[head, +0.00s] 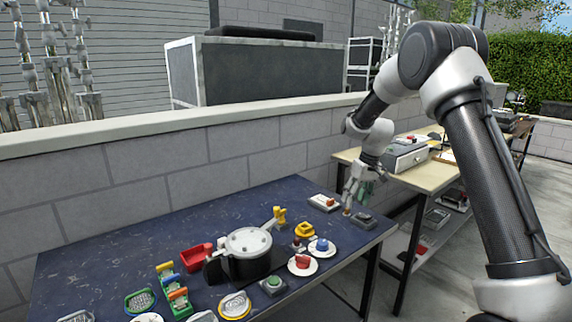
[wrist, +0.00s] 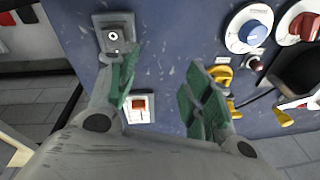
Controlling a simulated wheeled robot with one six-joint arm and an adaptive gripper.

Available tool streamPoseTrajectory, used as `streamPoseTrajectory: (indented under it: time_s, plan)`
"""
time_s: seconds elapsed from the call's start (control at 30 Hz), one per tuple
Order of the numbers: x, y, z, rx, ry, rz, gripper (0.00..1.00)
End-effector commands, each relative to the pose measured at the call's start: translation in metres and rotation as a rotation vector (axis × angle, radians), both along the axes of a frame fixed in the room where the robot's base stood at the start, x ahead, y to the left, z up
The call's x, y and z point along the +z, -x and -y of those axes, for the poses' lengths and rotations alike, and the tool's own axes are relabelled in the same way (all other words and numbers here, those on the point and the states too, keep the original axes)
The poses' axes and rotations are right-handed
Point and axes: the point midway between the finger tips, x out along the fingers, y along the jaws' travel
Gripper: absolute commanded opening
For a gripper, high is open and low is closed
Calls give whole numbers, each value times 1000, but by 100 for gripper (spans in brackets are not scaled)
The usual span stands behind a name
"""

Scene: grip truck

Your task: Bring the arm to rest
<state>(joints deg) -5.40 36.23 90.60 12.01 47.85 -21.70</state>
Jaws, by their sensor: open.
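My gripper (head: 358,196) hangs at the end of my bent arm over the right end of the dark blue table (head: 110,240). In the wrist view my gripper (wrist: 160,90) is open, with its two green-padded fingers apart and nothing between them. A small grey box with a round top part (wrist: 114,36) lies beyond the left finger; in the head view this grey box (head: 364,220) is just below the fingertips. A white switch box with a red-orange rocker (wrist: 139,105) shows between the fingers, lower down on the table.
The table holds a pot (head: 248,262), a blue dial (head: 321,246), a red dial (head: 302,262), a red bin (head: 195,257) and several small fixtures. A second, light-topped table (head: 425,176) stands at the right. A block wall (head: 130,170) runs behind.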

Motion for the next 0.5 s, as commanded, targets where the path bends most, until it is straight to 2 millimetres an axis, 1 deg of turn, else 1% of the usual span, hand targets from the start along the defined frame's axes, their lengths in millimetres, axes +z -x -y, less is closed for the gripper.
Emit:
streamPoseTrajectory:
  time_s: [0.03,0.07,0.1,0.17,0.2,0.27,0.3,0.37,0.4,0.47,0.5]
  plan:
    - [14,22,6,-28,8,-19,50]
    - [20,35,9,-46,15,-34,50]
    - [29,52,14,-69,21,-51,50]
    - [44,78,21,-101,33,-68,50]
    - [55,97,26,-122,41,-77,50]
    - [72,127,34,-155,52,-88,50]
    - [84,148,39,-176,61,-90,50]
    - [101,182,47,-209,72,-93,50]
    - [111,204,53,-228,80,-92,50]
    - [124,237,60,-255,89,-84,50]
    - [131,258,65,-271,94,-76,50]
